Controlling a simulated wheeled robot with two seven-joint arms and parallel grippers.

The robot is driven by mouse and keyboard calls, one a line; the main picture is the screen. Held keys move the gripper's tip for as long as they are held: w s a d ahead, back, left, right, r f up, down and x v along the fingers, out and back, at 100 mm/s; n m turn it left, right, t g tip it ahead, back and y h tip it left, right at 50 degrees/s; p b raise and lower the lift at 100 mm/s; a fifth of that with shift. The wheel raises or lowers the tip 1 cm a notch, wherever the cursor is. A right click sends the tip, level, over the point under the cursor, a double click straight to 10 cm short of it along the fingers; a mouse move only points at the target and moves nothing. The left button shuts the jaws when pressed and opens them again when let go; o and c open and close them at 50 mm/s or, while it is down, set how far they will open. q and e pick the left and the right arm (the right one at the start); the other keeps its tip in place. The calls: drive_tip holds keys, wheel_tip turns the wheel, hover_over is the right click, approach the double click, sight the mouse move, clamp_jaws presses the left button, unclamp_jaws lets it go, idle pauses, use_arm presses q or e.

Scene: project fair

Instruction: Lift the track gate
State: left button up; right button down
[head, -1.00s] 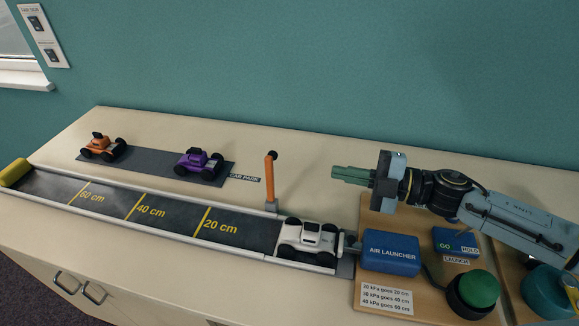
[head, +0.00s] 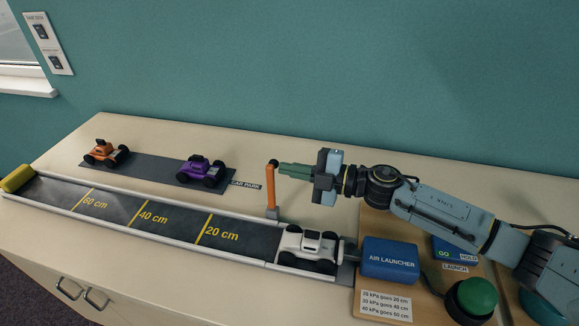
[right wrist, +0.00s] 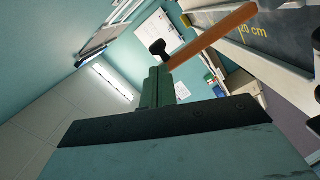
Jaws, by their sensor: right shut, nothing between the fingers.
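The track gate (head: 270,191) is an orange bar with a black knob at its top, standing upright beside the track (head: 172,222), at its back edge. My right gripper (head: 281,169) is shut and empty, its green fingertips pointing left at the top of the bar, beside the knob. I cannot tell whether they touch it. In the right wrist view the bar (right wrist: 212,36) slants beyond the tips of the shut fingers (right wrist: 158,88), with its knob near them. A white car (head: 308,247) sits at the track's right end. My left gripper is not in view.
The air launcher (head: 388,258) stands right of the white car, with a green button (head: 476,295) in front. An orange car (head: 105,153) and a purple car (head: 201,171) stand on the car park strip (head: 150,167) behind the track. The counter behind the gate is clear.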

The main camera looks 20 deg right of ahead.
drive_tip(key=shift+w+a+f, duration=0.1)
drive_tip(key=shift+w+f, duration=0.1)
drive_tip(key=shift+w, duration=0.35)
drive_tip(key=shift+w, duration=0.1)
drive_tip(key=shift+w+d+r+m+p, duration=0.1)
drive_tip(key=shift+w+d+m+p, duration=0.35)
drive_tip(key=shift+p, duration=0.35)
drive_tip(key=shift+w+d+f+m, duration=0.2)
drive_tip(key=shift+w+f+m, duration=0.05)
drive_tip(key=shift+w+m, duration=0.1)
drive_tip(key=shift+p, duration=0.3)
drive_tip(key=shift+s+r, duration=0.15)
drive_tip(key=shift+s, duration=0.1)
drive_tip(key=s+a+r+p+v, duration=0.1)
drive_tip(key=v, duration=1.1)
drive_tip(key=shift+s+r, duration=0.2)
drive_tip(key=shift+s, duration=0.25)
